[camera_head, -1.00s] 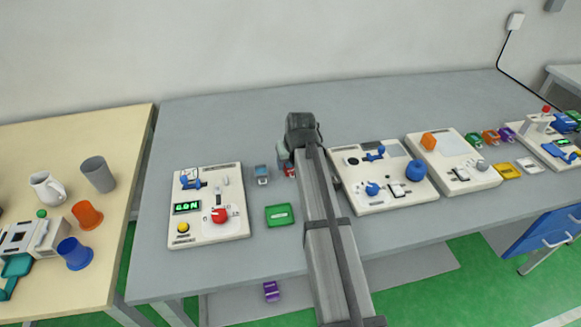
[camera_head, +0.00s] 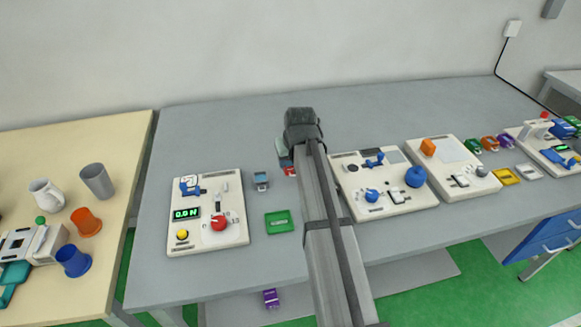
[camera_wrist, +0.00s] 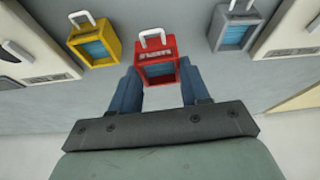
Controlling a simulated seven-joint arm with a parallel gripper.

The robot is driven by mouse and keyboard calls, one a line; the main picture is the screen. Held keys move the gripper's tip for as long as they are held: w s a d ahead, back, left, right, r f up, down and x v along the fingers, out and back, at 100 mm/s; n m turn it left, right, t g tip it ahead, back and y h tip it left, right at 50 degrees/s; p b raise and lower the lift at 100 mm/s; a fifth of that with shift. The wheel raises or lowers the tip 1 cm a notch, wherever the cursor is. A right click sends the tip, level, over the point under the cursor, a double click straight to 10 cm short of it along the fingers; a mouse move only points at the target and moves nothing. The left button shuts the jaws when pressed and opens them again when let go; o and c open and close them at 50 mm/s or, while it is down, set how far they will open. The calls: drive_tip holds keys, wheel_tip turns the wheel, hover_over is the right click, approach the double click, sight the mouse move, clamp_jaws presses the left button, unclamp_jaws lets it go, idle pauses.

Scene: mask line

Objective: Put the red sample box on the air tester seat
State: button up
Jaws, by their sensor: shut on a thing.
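The red sample box (camera_wrist: 155,60), with a white loop handle and a blue window, sits between my gripper's blue fingers in the wrist view. My gripper (camera_wrist: 158,84) is shut on it. In the head view only a small part of the red box (camera_head: 290,171) shows beside my arm, below my gripper (camera_head: 289,163); the fingertips are mostly hidden. I cannot tell whether the box touches the table. A white panel with a blue knob and blue ball (camera_head: 398,200) stands right of my arm. I cannot tell which panel is the air tester, and its seat is not clear.
In the wrist view a yellow box (camera_wrist: 95,42) and a grey box (camera_wrist: 235,28) flank the red one closely. A force panel reading 0.0 N (camera_head: 205,238) stands left, with a green tray (camera_head: 279,222) beside it. Another white panel (camera_head: 455,165) is farther right. The back table is clear.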

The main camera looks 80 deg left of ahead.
sight(291, 162)
wheel_tip(291, 162, up, 6)
drive_tip(key=shift+f, duration=0.25)
drive_tip(key=shift+w+r, duration=0.25)
drive_tip(key=w+d+r+m, duration=0.1)
drive_tip(key=w, duration=0.9)
drive_tip(key=w+d+r+m, duration=0.1)
drive_tip(key=w+r+m, duration=0.1)
drive_tip(key=w, duration=0.9)
drive_tip(key=shift+s+d+f+n, duration=0.1)
drive_tip(key=shift+s+f+n, duration=0.2)
drive_tip(key=shift+f, duration=1.4)
drive_tip(key=shift+s+a+f+n, duration=0.1)
drive_tip(key=shift+f+n, duration=0.25)
drive_tip(key=shift+f, duration=1.3)
drive_tip(key=shift+s+d+f+n, duration=0.1)
drive_tip(key=shift+s+f+n, duration=0.2)
drive_tip(key=shift+f, duration=1.4)
drive_tip(key=shift+w+f, duration=0.1)
drive_tip(key=shift+f, duration=0.05)
drive_tip(key=o, duration=1)
drive_tip(key=shift+o, duration=0.2)
